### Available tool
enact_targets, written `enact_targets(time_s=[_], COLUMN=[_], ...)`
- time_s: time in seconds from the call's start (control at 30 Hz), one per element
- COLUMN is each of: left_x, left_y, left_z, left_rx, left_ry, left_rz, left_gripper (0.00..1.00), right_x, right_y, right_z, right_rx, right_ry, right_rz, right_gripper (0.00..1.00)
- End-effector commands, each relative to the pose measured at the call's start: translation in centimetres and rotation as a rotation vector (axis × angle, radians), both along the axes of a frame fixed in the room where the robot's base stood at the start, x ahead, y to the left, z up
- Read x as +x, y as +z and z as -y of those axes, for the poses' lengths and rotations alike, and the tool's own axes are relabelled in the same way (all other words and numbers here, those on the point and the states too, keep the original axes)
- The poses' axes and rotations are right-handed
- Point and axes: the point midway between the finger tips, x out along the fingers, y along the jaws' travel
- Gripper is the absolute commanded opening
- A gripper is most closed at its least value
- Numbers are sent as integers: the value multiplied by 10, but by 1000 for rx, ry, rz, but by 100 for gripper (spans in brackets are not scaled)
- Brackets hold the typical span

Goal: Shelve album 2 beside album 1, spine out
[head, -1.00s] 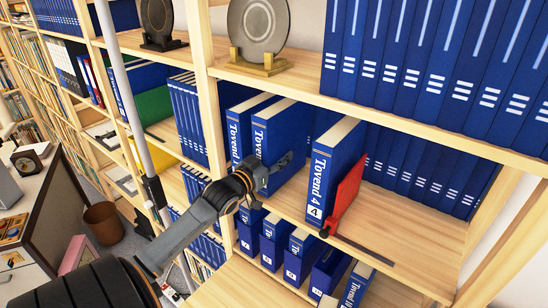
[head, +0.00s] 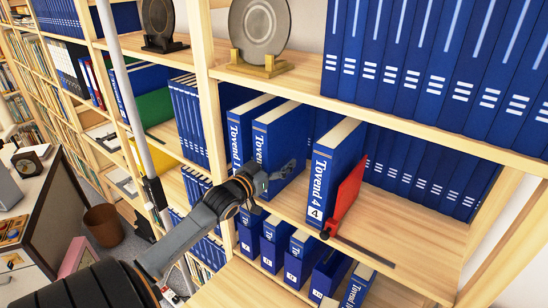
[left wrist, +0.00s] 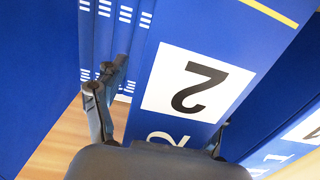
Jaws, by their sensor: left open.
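Album 2 (head: 262,142) stands upright on the middle shelf, blue, its lettered spine facing out. In the left wrist view its spine (left wrist: 205,60) shows a white label with an upside-down 2. Album 1 (head: 238,136) stands upright just left of it, also spine out; part of a spine beside album 2 (left wrist: 285,150) shows in the wrist view. My left gripper (head: 277,178) is open at the lower part of album 2, with its fingers either side of the spine in the wrist view (left wrist: 162,122). Contact cannot be told. My right gripper is not in view.
Album 4 (head: 322,185) stands to the right, with a red bookend (head: 346,198) against it. There is a gap between albums 2 and 4. A row of blue albums (head: 430,178) stands behind. Bare shelf (head: 410,225) lies at the right. Shelf uprights (head: 207,90) flank the bay.

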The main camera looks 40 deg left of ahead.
Motion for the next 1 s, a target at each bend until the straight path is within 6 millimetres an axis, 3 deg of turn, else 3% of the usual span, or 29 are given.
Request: enact_targets(time_s=[0.17, 0.5, 0.7, 1.0], left_x=[-13, -78, -106, -119], left_y=[1, 2, 3, 6], left_z=[2, 9, 12, 14], left_rx=[0, 2, 2, 3], left_ry=[0, -1, -1, -2], left_rz=[2, 4, 7, 12], left_gripper=[71, 71, 71, 71], right_x=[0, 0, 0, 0], right_y=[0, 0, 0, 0], right_z=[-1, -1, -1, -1], right_rx=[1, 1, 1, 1], right_ry=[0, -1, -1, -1], right_rz=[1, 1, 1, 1], right_gripper=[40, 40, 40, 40])
